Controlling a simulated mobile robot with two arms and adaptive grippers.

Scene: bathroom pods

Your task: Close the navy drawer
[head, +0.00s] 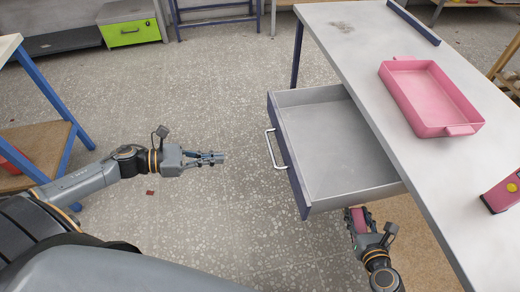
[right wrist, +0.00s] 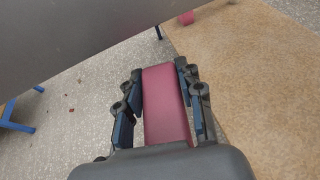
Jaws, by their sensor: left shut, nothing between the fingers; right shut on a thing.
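The navy drawer (head: 286,158) is pulled out from under the grey table top. Its front is navy with a silver handle (head: 275,149), and its grey inside looks empty. My left gripper (head: 218,158) is shut and empty, to the left of the handle and apart from it. My right gripper (head: 359,217) is below the near side of the drawer, shut on a pink-red block (right wrist: 166,105). The block lies between both fingers in the right wrist view. The grey surface above it there looks like the drawer's side; I cannot tell whether they touch.
A pink tray (head: 405,100) and a pink object with a yellow spot (head: 503,190) stand on the table (head: 345,35). A green drawer (head: 131,33) is at the back left. A blue-legged table (head: 45,85) is at the left. Speckled floor left of the drawer is mostly clear.

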